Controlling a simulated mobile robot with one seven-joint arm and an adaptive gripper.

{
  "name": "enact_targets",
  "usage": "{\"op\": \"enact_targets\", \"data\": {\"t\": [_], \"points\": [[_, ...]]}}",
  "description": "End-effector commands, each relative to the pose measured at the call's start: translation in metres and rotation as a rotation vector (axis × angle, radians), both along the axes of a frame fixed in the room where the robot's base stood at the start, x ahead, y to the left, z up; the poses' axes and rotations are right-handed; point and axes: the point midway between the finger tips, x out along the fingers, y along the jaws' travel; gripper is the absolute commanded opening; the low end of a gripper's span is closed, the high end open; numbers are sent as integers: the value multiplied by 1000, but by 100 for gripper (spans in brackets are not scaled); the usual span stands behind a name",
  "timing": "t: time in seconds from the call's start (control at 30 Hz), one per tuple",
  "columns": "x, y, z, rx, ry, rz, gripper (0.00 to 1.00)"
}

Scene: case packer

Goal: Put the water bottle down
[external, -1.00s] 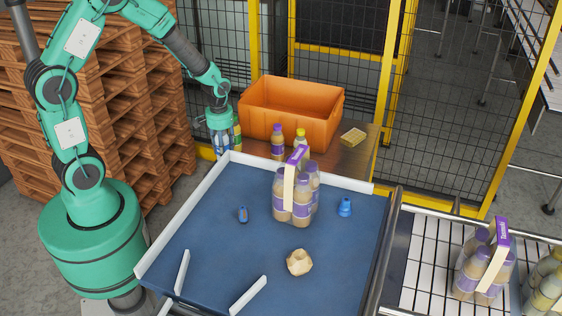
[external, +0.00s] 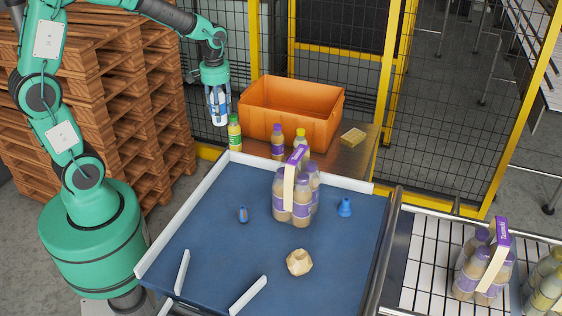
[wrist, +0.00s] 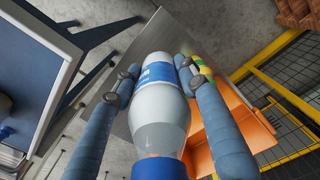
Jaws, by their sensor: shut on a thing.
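The water bottle (external: 218,108) is clear with a blue and white label. My gripper (external: 217,92) is shut on it and holds it in the air at the left end of the brown side table (external: 350,165). In the wrist view the bottle (wrist: 160,105) lies between my two blue-grey fingers, its blue cap (wrist: 158,168) toward the camera.
A green-capped bottle (external: 234,133) stands on the table just below and right of the held bottle. An orange crate (external: 305,128), two more bottles and a yellow sponge-like block (external: 353,137) are also there. A wire fence (external: 340,75) stands behind.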

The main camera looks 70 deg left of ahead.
Motion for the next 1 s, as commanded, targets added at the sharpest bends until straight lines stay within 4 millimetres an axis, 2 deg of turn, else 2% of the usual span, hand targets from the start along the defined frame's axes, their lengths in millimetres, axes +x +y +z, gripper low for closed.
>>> {"op": "enact_targets", "data": {"t": [0.03, 0.1, 0.37, 0.67, 1.0], "points": [[1, 0, 19, 2, -5, 0, 7], [1, 0, 40, 1, -3, 0, 7], [0, 0, 105, 0, -2, 0, 7], [11, -51, 103, -2, 2, -24, 7], [18, -132, 104, -2, 1, -57, 7]]}}
